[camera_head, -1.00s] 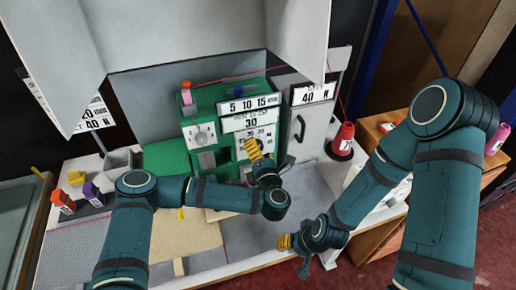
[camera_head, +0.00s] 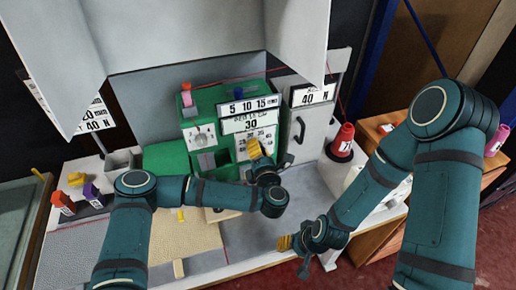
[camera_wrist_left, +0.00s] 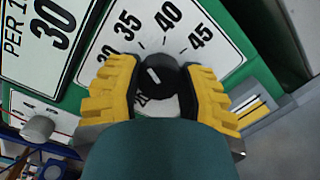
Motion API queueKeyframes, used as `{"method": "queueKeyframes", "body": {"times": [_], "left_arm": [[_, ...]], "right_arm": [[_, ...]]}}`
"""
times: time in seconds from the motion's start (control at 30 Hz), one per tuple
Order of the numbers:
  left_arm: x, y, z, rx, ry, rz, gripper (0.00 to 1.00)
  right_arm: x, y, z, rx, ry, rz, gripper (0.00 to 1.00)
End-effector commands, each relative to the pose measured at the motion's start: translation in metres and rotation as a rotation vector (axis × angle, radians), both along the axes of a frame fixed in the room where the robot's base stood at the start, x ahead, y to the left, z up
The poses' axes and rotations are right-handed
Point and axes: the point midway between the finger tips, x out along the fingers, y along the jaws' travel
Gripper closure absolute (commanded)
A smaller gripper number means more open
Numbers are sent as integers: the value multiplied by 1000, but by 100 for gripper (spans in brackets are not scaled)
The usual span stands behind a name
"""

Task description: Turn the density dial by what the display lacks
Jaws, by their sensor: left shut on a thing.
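The density dial is a black knob (camera_wrist_left: 165,82) with a short white mark, on a white scale plate (camera_wrist_left: 165,28) showing 35, 40 and 45. My left gripper (camera_head: 257,150) is shut on this knob, with its yellow fingers on either side of it in the left wrist view (camera_wrist_left: 160,92). The display (camera_head: 250,124) on the green machine (camera_head: 205,105) reads 30. It also shows in the left wrist view (camera_wrist_left: 52,28), under text starting "PER 1". My right gripper (camera_head: 287,242) hangs over the table's front edge; its opening is unclear.
Purple and orange items (camera_head: 64,203) sit at the left. Grey table surface (camera_head: 255,232) is clear between my arms.

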Motion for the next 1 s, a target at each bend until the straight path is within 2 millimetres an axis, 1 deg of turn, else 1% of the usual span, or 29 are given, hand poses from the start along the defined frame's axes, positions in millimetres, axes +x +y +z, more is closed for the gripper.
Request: {"method": "queueKeyframes", "body": {"times": [0.03,0.27,0.4,0.6,0.8,1.0], "left_arm": [[1,0,3,17,1,0,96],[1,0,5,147,44,0,96],[1,-1,6,253,77,0,96],[1,-1,6,403,123,0,96],[1,-1,4,523,163,1,96],[1,-1,3,599,188,0,96]], "right_arm": [[1,0,4,0,-2,-2,53],[5,-1,19,-2,-12,-9,53],[9,-2,30,-4,-21,-15,53],[8,-2,44,-1,-19,-14,53],[8,-3,53,1,-20,-14,53],[7,-3,58,2,-20,-13,53]]}}
